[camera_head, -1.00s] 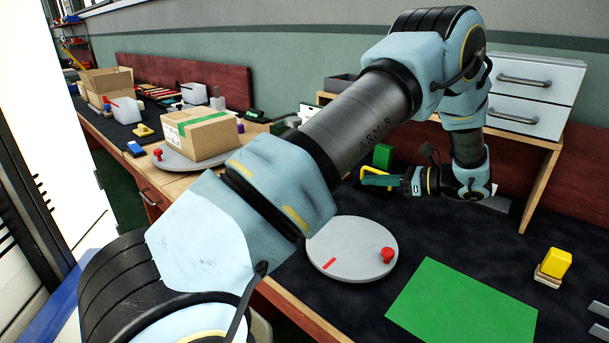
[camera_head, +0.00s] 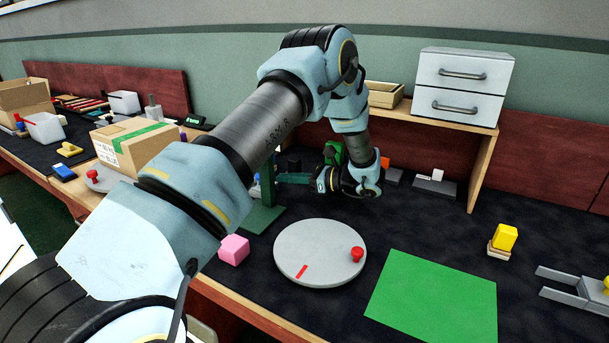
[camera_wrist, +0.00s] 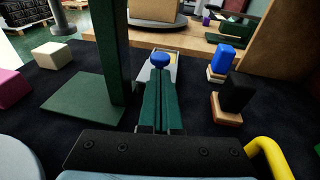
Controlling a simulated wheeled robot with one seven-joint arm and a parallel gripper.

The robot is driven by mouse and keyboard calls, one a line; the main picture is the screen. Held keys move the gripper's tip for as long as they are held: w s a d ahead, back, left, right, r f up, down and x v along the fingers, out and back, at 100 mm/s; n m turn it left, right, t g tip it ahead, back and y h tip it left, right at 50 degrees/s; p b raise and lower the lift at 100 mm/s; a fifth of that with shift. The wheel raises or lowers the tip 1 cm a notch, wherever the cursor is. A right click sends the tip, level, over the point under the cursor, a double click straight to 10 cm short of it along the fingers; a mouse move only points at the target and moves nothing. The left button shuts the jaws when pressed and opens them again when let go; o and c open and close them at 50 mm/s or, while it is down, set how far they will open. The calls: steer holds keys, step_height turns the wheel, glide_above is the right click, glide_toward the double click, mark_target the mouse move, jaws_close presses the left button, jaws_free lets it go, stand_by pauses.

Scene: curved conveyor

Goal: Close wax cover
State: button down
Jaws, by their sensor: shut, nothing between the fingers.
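My gripper (camera_head: 280,178) is shut and empty, with its green fingers held together beside a green stand (camera_head: 262,217). The fingers hide part of the grey piece. The stand's upright post (camera_wrist: 110,55) rises close on the left of the fingers. I cannot identify a wax cover for certain.
In the wrist view, blue (camera_wrist: 222,60) and black (camera_wrist: 236,91) wood-based blocks stand right of the fingers. A grey disc (camera_head: 318,268) with a red knob, a pink cube (camera_head: 234,250) and a green sheet (camera_head: 430,300) lie nearer. A drawer unit (camera_head: 462,85) stands behind right.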

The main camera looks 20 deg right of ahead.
steer(key=shift+p+x, duration=0.35)
steer(key=shift+x, duration=1.5)
steer(key=x, duration=0.5)
steer(key=w+r+b+x, duration=0.1)
steer(key=x, duration=0.2)
steer(key=shift+w+d, duration=0.1)
steer(key=shift+d, duration=0.2)
steer(key=shift+w+a+r, duration=0.15)
steer(key=shift+w+a, duration=0.05)
steer(key=shift+a, duration=0.05)
